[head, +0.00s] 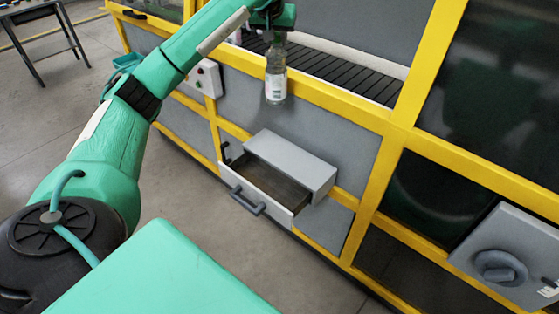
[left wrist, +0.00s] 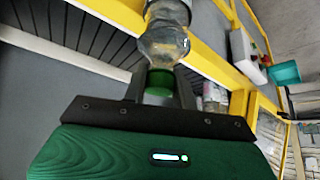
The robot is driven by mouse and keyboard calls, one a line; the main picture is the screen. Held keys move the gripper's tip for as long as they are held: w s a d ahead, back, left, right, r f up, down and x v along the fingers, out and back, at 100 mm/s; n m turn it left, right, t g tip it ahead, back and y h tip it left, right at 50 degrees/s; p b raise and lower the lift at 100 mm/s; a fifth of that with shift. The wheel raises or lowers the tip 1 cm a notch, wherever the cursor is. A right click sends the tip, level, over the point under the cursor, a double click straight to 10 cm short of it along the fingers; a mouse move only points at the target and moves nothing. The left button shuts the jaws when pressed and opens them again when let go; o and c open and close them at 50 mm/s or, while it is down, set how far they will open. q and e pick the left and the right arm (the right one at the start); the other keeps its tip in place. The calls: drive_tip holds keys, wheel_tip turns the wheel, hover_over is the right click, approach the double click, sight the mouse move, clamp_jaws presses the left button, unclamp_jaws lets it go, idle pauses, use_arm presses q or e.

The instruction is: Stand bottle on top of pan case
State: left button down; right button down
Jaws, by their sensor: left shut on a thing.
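A clear bottle (head: 276,78) with a pale label hangs upright in the head view, in front of the yellow rail. My left gripper (head: 274,30) is shut on its top end. In the left wrist view the bottle (left wrist: 166,42) has a green cap between the fingers of my left gripper (left wrist: 160,90). A grey case (head: 300,160) with a flat top, apparently the pan case, juts from the machine front below and slightly right of the bottle. Its drawer (head: 258,190) is pulled out. The bottle is apart from this case. My right gripper is not in view.
The yellow-framed machine (head: 345,110) has a dark slatted conveyor (head: 335,70) behind the bottle. A white button box (head: 207,78) sits left of it. A grey box with a round knob (head: 500,267) juts out at lower right. The case's flat top is bare.

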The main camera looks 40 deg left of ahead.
sight(274, 101)
use_arm(q)
drive_tip(key=shift+a+f+b, duration=0.3)
drive_tip(key=shift+a, duration=0.1)
drive_tip(key=shift+f, duration=0.35)
wheel_tip(274, 101, down, 16)
drive_tip(key=shift+r+p, duration=0.15)
drive_tip(key=shift+p, duration=0.5)
wheel_tip(274, 101, down, 3)
drive_tip(key=shift+f, duration=0.2)
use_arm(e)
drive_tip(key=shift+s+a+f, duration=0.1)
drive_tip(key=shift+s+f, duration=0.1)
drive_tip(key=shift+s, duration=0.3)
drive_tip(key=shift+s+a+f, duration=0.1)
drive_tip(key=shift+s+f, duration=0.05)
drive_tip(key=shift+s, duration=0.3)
use_arm(q)
drive_tip(key=c, duration=1.5)
unclamp_jaws()
drive_tip(key=shift+f, duration=0.15)
drive_tip(key=shift+c, duration=0.2)
drive_tip(key=o, duration=0.4)
drive_tip(key=shift+o, duration=0.2)
drive_tip(key=shift+s, duration=0.1)
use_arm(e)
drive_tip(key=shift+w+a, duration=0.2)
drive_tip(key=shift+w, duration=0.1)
